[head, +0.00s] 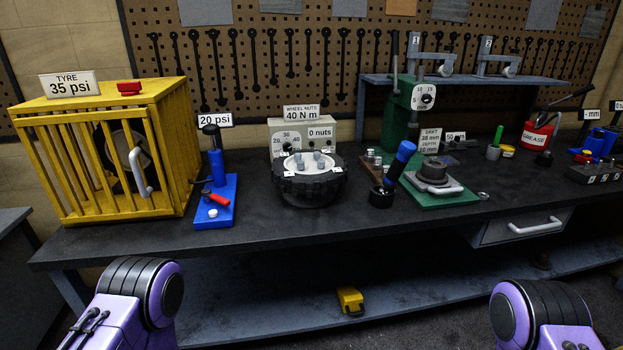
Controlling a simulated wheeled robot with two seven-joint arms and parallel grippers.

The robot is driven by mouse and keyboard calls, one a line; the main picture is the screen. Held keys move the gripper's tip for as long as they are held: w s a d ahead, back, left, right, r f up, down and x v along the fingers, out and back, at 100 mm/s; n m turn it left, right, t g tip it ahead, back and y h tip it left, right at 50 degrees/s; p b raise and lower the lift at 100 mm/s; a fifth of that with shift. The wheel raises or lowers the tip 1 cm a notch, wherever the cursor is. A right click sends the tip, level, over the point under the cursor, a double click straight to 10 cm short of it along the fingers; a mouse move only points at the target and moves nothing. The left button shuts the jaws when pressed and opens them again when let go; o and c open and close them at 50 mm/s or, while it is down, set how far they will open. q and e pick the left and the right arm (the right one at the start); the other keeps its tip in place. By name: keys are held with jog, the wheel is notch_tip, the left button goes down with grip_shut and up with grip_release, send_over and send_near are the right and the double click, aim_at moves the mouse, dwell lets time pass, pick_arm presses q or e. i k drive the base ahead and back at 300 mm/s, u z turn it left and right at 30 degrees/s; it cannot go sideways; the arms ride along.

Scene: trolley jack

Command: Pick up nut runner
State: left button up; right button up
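A tool with a blue grip and black end (400,162), which looks like the nut runner, stands tilted to the right in a black round holder (380,197) on the workbench. Its lower end is hidden in the holder. Left of it is a black wheel hub (309,186) with several grey nuts or studs on top. Behind the hub stands a grey box with dials, labelled wheel nuts 40 N m (318,133). Only purple and black links of my two arms show at the bottom left and right. Neither gripper is in view.
A yellow tyre cage (165,130) and a blue pump (215,195) stand on the left. The bench's front strip (270,226) is clear. A yellow pedal (350,300) sits below.

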aim_at(407, 149)
jog(key=z, duration=1.75)
jog(key=i, duration=1.75)
jog(key=u, duration=2.4)
